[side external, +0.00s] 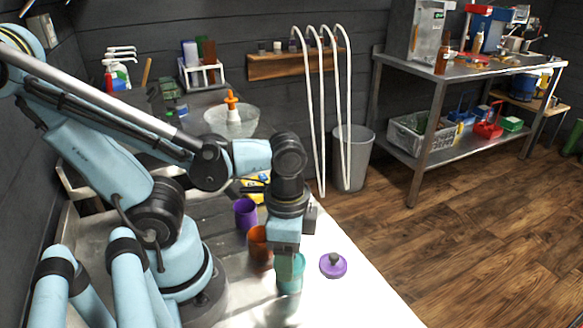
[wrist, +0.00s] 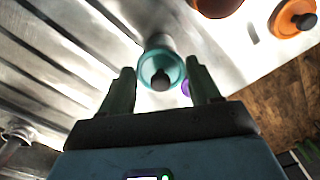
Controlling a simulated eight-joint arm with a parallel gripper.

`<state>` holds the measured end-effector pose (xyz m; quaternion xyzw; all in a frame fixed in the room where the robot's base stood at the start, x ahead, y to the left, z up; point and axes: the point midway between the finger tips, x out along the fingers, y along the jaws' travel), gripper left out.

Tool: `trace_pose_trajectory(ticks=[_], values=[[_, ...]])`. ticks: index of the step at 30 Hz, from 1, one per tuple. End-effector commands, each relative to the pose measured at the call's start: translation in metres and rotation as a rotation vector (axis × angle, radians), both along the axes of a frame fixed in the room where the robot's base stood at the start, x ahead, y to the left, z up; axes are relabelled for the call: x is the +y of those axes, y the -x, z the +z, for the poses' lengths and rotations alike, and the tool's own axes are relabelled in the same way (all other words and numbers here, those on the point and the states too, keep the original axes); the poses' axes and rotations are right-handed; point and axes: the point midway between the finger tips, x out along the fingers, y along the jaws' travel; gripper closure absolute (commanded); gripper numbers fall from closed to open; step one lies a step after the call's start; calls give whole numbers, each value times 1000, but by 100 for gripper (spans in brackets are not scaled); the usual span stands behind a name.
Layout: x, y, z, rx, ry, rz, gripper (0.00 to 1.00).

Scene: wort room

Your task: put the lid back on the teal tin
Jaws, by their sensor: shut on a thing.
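The teal tin (side external: 290,283) stands upright on the white worktop, directly below my gripper (side external: 288,252). In the wrist view, the teal lid (wrist: 150,66) with its dark knob is between the two fingers of my gripper (wrist: 162,72). The fingers are shut on this lid. In the side view, the fingers and wrist hide most of the lid above the tin. I cannot tell if the lid touches the tin's rim or is just above it.
A purple lid (side external: 333,266) lies right of the teal tin. An orange tin (side external: 259,241) and a purple tin (side external: 246,212) stand behind it. The wrist view shows an orange lid (wrist: 284,18) at top right. The worktop's front right part is clear.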

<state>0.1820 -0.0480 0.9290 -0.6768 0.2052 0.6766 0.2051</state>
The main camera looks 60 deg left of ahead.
Motion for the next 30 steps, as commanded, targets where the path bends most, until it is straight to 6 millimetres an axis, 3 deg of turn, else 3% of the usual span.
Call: trace_pose_trajectory(ticks=[14, 15, 20, 21, 26, 30], values=[[0, 0, -1, 0, 0, 0, 66], [0, 0, -1, 0, 0, 0, 36], [0, 0, -1, 0, 0, 0, 12], [0, 0, -1, 0, 0, 0, 8], [0, 0, -1, 0, 0, 0, 8], [0, 0, -1, 0, 0, 0, 0]])
